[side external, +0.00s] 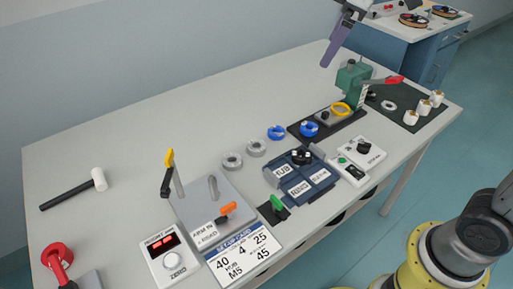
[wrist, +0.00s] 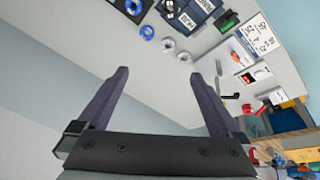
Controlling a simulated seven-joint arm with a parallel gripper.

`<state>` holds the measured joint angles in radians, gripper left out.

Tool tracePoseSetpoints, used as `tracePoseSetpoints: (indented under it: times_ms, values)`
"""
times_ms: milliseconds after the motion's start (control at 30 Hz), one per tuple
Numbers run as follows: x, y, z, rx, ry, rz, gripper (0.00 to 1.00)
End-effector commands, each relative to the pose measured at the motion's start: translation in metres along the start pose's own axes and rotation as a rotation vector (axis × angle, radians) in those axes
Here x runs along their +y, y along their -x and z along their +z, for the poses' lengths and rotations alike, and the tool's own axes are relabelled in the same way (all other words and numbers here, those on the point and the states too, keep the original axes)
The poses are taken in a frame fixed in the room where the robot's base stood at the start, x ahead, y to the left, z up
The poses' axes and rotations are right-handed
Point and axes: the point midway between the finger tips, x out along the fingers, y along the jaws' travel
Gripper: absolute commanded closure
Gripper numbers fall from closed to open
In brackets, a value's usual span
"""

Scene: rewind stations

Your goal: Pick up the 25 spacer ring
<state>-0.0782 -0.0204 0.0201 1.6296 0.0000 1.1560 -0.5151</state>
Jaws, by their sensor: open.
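Several spacer rings lie on the table. Two grey rings sit side by side, a left one (side external: 232,161) and a right one (side external: 256,148). A blue ring (side external: 276,132) lies just behind them, and a second blue ring (side external: 308,129) is by the dark strip. The wrist view shows the blue ring (wrist: 147,32) and the grey rings (wrist: 168,44) (wrist: 184,57) beyond my fingertips. No size marking is readable on any ring, so I cannot tell which is the 25. My gripper (wrist: 159,73) is open and empty, apart from the rings; in the side view its purple finger (side external: 338,46) hangs above the table's far side.
A dark blue fixture (side external: 300,178) stands right of the grey rings. A grey plate with upright levers (side external: 205,205) and a setup card (side external: 243,254) are in front. A green press (side external: 350,80) stands at the back right. A mallet (side external: 75,192) lies left; the table's rear left is clear.

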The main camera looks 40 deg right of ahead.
Motion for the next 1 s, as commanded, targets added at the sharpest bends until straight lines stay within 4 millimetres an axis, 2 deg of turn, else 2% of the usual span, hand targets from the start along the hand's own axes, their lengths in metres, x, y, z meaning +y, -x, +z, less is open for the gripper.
tracePoseSetpoints:
  times_ms: [33, 200, 267, 400, 500, 633, 1000]
  values:
    - [0.005, -0.017, -0.017, -0.023, 0.027, -0.017, 0.0]
    - [0.015, -0.073, -0.063, -0.084, 0.107, -0.065, 0.0]
    - [0.016, -0.098, -0.076, -0.107, 0.13, -0.083, 0.0]
    - [0.012, -0.158, -0.098, -0.164, 0.169, -0.125, 0.0]
    - [0.005, -0.199, -0.105, -0.204, 0.183, -0.153, 0.0]
    - [-0.006, -0.239, -0.102, -0.255, 0.196, -0.185, 0.0]
    - [-0.023, -0.293, -0.083, -0.296, 0.206, -0.21, 0.0]
